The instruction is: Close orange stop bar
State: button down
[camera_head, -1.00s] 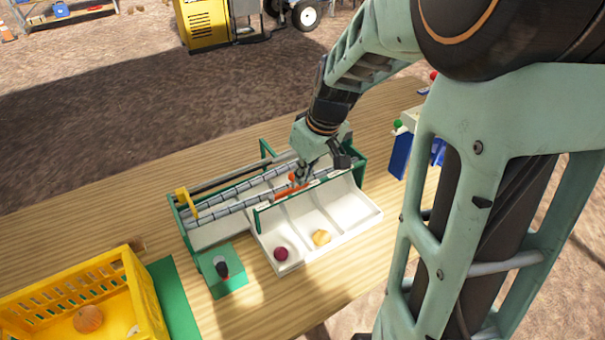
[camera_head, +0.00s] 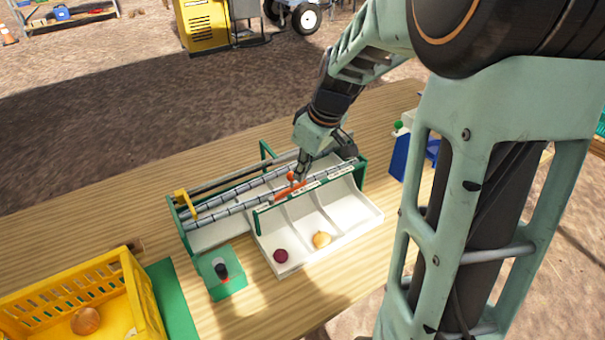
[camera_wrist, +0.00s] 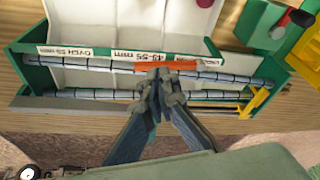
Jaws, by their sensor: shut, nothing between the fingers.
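The orange stop bar (camera_head: 290,191) lies along the rollers of the white and green sorter, at the upper end of the middle chute. A small orange knob (camera_head: 291,176) stands just behind it. In the wrist view the orange bar (camera_wrist: 168,67) lies across the chute mouth marked 45-55 mm. My gripper (camera_head: 301,178) is shut and empty, pointing down at the rollers close to the right of the knob. In the wrist view its fingertips (camera_wrist: 160,76) are together right at the bar and hide part of its lower edge. I cannot tell whether they touch it.
The sorter's white chutes (camera_head: 347,209) hold a red onion (camera_head: 281,256) and a yellow onion (camera_head: 321,239). A green box with a black knob (camera_head: 221,270) stands at the front left. A yellow crate (camera_head: 130,290) is at lower left, a blue container (camera_head: 402,155) at right.

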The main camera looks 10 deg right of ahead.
jog(key=shift+w+a+f+n+g+y+b, duration=0.15)
jog(key=shift+w+n+g+y+b, duration=0.15)
jog(key=shift+w+n, duration=0.7)
jog(key=w+n, duration=0.1)
jog(key=n, duration=0.1)
jog(key=w+a+n+g, duration=0.1)
jog(key=n, duration=0.1)
jog(key=w+a+n, duration=0.1)
jog(key=n, duration=0.1)
jog(key=shift+g+y+p, duration=0.3)
jog(key=shift+p, duration=0.1)
jog(key=shift+w+a+n+g+p, duration=0.25)
jog(key=shift+a+n, duration=0.15)
jog(key=shift+n, duration=0.45)
jog(key=shift+w+a+n+g+p, duration=0.15)
jog(key=shift+w+a+n+p, duration=0.2)
jog(key=shift+n, duration=0.5)
jog(key=shift+a, duration=0.1)
jog(key=shift+r, duration=0.2)
